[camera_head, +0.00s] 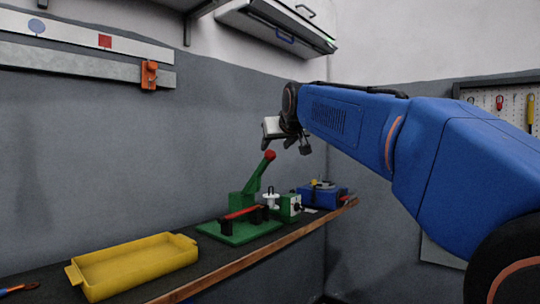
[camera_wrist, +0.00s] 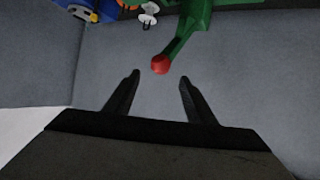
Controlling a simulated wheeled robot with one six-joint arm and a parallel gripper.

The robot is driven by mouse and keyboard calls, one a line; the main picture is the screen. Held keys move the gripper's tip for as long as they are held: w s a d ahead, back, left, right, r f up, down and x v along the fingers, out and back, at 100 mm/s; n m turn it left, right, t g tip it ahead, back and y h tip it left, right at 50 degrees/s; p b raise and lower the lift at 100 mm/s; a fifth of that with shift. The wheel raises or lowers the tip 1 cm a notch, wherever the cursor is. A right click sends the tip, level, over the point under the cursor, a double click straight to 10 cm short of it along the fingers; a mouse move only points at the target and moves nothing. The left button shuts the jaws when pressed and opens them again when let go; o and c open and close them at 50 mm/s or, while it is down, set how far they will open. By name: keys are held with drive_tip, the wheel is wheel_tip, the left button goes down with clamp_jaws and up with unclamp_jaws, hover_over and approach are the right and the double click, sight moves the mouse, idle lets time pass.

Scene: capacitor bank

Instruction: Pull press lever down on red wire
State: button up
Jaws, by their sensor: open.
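The green press (camera_head: 240,228) stands on the workbench in the head view. Its green lever (camera_head: 257,176) slants up to the right and ends in a red ball knob (camera_head: 269,155). A red wire (camera_head: 243,212) lies across black supports on the press base. In the wrist view the red knob (camera_wrist: 160,64) sits just beyond and between the two dark fingers, with the green lever (camera_wrist: 180,40) running up from it. My gripper (camera_wrist: 158,82) is open and empty. In the head view my gripper (camera_head: 287,139) hangs above and right of the knob, apart from it.
A yellow tray (camera_head: 135,264) stands on the bench (camera_head: 205,280) at the front left. A small green box (camera_head: 290,206), a white spool (camera_head: 270,198) and a blue device (camera_head: 320,195) stand right of the press. A wall cabinet (camera_head: 280,28) hangs above.

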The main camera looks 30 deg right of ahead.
sight(274, 155)
drive_tip(key=x, duration=0.9)
drive_tip(key=shift+w, duration=0.1)
drive_tip(key=shift+c, duration=0.6)
clamp_jaws()
drive_tip(key=shift+s+d+f, duration=0.25)
drive_tip(key=shift+s+f, duration=0.3)
drive_tip(key=c, duration=1.1)
unclamp_jaws()
drive_tip(key=s+f, duration=0.1)
drive_tip(key=f, duration=0.1)
drive_tip(key=s+d+f, duration=0.1)
drive_tip(key=s+f, duration=0.2)
drive_tip(key=f, duration=0.2)
drive_tip(key=shift+s+d+f, duration=0.1)
drive_tip(key=shift+s+d, duration=0.2)
drive_tip(key=shift+s, duration=0.1)
drive_tip(key=o, duration=1.2)
drive_tip(key=v, duration=1.7)
drive_tip(key=shift+s, duration=0.15)
